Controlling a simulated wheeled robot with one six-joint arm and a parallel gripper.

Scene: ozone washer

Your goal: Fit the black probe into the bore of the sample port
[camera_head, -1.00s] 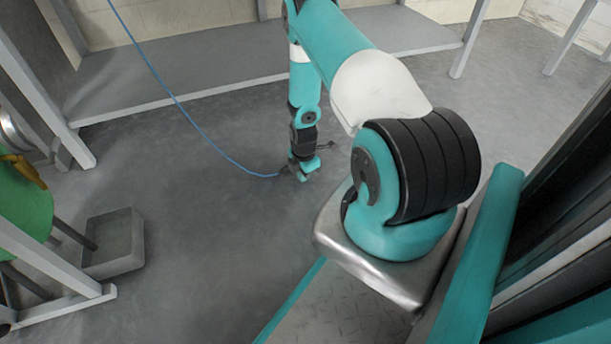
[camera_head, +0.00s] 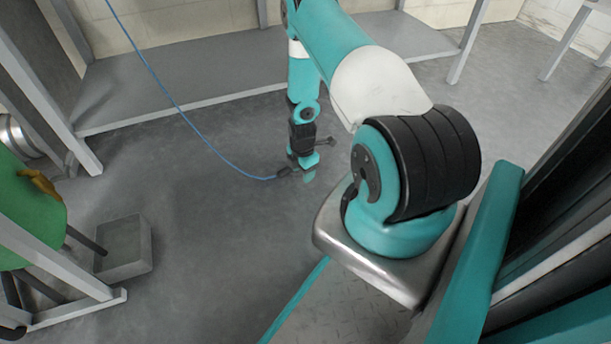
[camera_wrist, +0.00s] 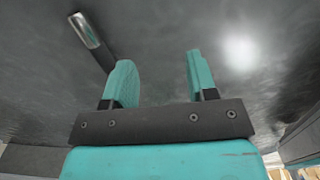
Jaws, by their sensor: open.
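The black probe (camera_wrist: 96,42) shows in the wrist view as a dark rod with a shiny metal tip. It lies outside the jaws, tilted, beside the left finger; whether it touches that finger I cannot tell. In the head view, a small dark piece (camera_head: 284,173) at the end of a blue cable is beside my gripper, apparently the same probe. My gripper (camera_wrist: 160,78) is open with nothing between its teal fingers. In the head view it points down above the grey floor (camera_head: 307,168). I cannot make out the sample port or its bore.
A green round body (camera_head: 30,215) with a brown lever stands at the left behind a grey frame. A grey open box (camera_head: 124,248) is on the floor near it. A low grey shelf (camera_head: 190,85) runs along the back. The middle floor is clear.

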